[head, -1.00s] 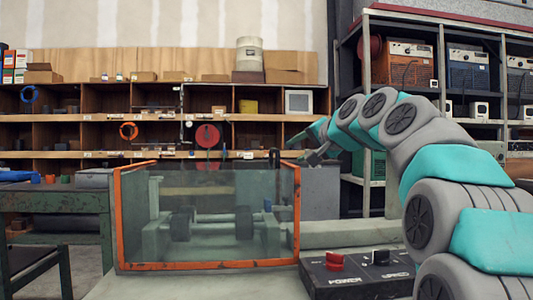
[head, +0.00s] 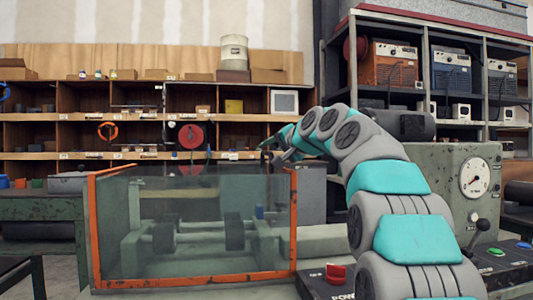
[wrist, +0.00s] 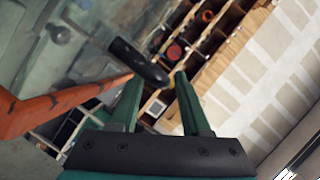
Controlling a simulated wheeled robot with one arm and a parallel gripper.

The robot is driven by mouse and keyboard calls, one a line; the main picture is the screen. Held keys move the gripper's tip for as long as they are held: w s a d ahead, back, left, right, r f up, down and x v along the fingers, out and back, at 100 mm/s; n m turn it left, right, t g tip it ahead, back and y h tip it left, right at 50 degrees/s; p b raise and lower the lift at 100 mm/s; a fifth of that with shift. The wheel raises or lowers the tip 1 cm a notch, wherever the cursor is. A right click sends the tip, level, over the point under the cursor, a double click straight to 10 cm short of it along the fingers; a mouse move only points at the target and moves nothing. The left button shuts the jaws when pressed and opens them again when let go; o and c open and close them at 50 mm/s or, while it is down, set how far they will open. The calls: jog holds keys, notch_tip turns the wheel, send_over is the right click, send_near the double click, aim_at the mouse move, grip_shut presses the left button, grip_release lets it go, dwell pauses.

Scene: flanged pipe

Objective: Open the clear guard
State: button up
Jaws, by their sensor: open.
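The clear guard (head: 190,270) is a see-through box with an orange frame, standing shut over a shaft with dark flanges (head: 235,231). Its orange edge shows at the left in the wrist view (wrist: 60,107). A black handle bar (wrist: 138,62) lies just ahead of my gripper's fingertips in the wrist view. My gripper (wrist: 156,80) is open, with nothing between its green fingers. Whether a finger touches the handle I cannot tell.
A control box with a red switch (head: 336,274) stands right of the guard, partly behind my arm. A grey-green machine with a round gauge (head: 474,180) and a lever (head: 482,225) is at the right. A green bench (head: 40,208) stands left. Shelves fill the back.

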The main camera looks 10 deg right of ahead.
jog(key=shift+x, duration=1.1)
jog(key=shift+c, duration=0.2)
grip_shut()
dwell(0.5)
